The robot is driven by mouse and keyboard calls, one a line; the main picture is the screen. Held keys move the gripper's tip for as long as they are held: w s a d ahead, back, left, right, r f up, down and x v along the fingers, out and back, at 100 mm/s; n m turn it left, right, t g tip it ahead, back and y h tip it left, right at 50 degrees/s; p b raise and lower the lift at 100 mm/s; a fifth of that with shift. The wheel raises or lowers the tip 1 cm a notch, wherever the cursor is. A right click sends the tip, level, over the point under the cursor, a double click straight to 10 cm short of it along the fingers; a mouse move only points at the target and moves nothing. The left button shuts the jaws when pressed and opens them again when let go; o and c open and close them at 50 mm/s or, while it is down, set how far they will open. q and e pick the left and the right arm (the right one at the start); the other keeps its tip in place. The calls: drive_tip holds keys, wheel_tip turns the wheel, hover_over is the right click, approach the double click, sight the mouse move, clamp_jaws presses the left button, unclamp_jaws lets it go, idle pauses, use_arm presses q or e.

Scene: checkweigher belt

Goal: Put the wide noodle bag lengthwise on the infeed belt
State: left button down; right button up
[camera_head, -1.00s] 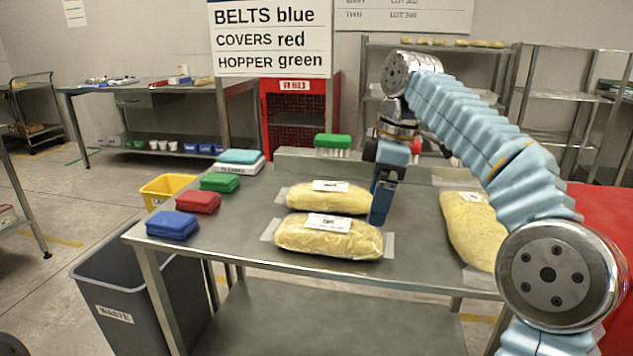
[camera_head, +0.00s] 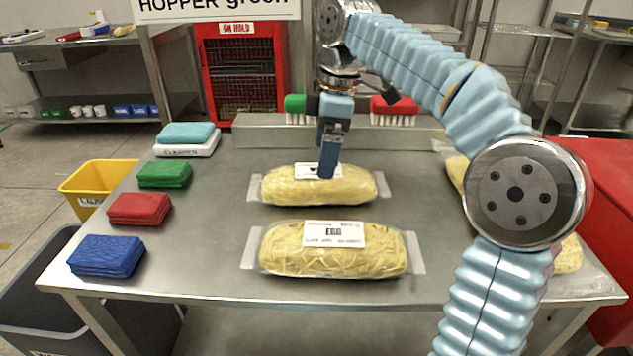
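Three noodle bags lie on a steel table (camera_head: 215,255). The front bag (camera_head: 290,255) lies crosswise with a white label on top and looks the larger; its label is too small to read. The rear bag (camera_head: 350,190) lies behind it, also labelled. A third bag (camera_head: 570,256) at the right is mostly hidden by my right arm. My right gripper (camera_head: 328,172) points down at the rear bag's label, touching or just above it; its fingers overlap, so their opening is hidden. My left gripper is not in view. No infeed belt is visible.
Blue (camera_head: 106,256), red (camera_head: 139,208) and green (camera_head: 164,174) cloth stacks line the table's left side. Green (camera_head: 295,104) and red (camera_head: 395,108) brushes stand at the back ledge. A yellow bin (camera_head: 92,184) stands left. The table between cloths and bags is clear.

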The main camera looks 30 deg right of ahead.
sight(319, 181)
drive_tip(key=f, duration=0.4)
drive_tip(key=a+f+b, duration=0.1)
drive_tip(key=f, duration=0.2)
drive_tip(key=shift+w+f, duration=0.1)
drive_tip(key=shift+w, duration=0.1)
drive_tip(key=shift+c, duration=0.2)
drive_tip(key=c, duration=1.1)
drive_tip(key=shift+o, duration=0.2)
drive_tip(key=shift+r, duration=0.2)
